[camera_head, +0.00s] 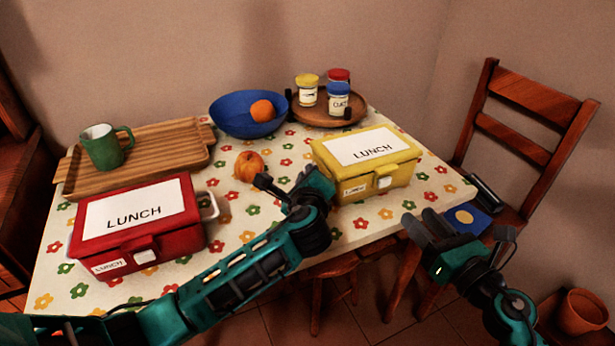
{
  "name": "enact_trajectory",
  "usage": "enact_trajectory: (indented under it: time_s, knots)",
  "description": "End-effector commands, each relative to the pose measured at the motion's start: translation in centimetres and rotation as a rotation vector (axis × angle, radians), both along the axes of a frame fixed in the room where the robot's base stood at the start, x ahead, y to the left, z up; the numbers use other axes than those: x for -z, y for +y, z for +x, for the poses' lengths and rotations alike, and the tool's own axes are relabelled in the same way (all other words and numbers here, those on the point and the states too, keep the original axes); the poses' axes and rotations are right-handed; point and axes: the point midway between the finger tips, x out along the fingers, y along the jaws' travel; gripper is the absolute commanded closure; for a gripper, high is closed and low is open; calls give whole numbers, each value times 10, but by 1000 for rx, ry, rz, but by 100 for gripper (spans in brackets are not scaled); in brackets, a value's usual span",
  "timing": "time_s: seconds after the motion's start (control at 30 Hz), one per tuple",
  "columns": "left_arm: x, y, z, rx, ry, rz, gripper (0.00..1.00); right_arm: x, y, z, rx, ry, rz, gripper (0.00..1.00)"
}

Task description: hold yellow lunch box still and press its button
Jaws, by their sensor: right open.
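The yellow lunch box (349,179) stands closed on the table, with a white LUNCH label on its lid. Its pale button (384,182) shows on the front face. My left gripper (291,182) is at the box's left end, very close to it; whether it touches is unclear, and its jaw opening cannot be made out. My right gripper (425,228) is open and empty, in front and to the right of the box, near the table's right front edge and apart from the button.
A red lunch box (148,236) stands at front left. An orange fruit (249,165) lies left of my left gripper. Behind are a wooden tray (165,165) with a green mug (101,148), a blue bowl (236,121) and a round tray (313,117) with jars. A chair (535,120) stands right.

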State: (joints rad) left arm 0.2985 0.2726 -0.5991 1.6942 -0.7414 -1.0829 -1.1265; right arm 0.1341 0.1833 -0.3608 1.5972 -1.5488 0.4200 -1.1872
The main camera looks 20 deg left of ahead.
Motion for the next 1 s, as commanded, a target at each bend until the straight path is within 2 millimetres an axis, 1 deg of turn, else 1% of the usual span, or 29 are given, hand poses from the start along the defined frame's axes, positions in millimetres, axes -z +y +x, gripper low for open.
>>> enact_trajectory:
  time_s: [0.03,0.1,0.13,0.37,0.47,0.57,0.7,0.83,1.0]
  knots:
    - [1,0,0,-1,3,0,92,0,0,0,0,0,0,57]
    - [1,0,-1,-1,3,0,99,0,0,0,0,0,0,57]
    - [2,0,-1,-1,4,1,100,0,0,0,0,0,0,57]
    - [2,0,-1,-2,5,2,100,0,0,0,0,0,0,57]
    - [2,0,-1,-2,5,2,100,1,-2,-2,1,-4,-6,65]
    - [3,1,-1,-2,6,3,100,2,-13,-12,3,-32,-38,75]
    - [3,1,-1,-1,7,2,100,1,-29,-30,1,-88,-95,88]
    - [3,1,-1,-1,7,3,100,0,-35,-38,0,-116,-119,100]
    - [4,1,-1,-2,8,3,100,-1,-35,-39,0,-119,-121,100]
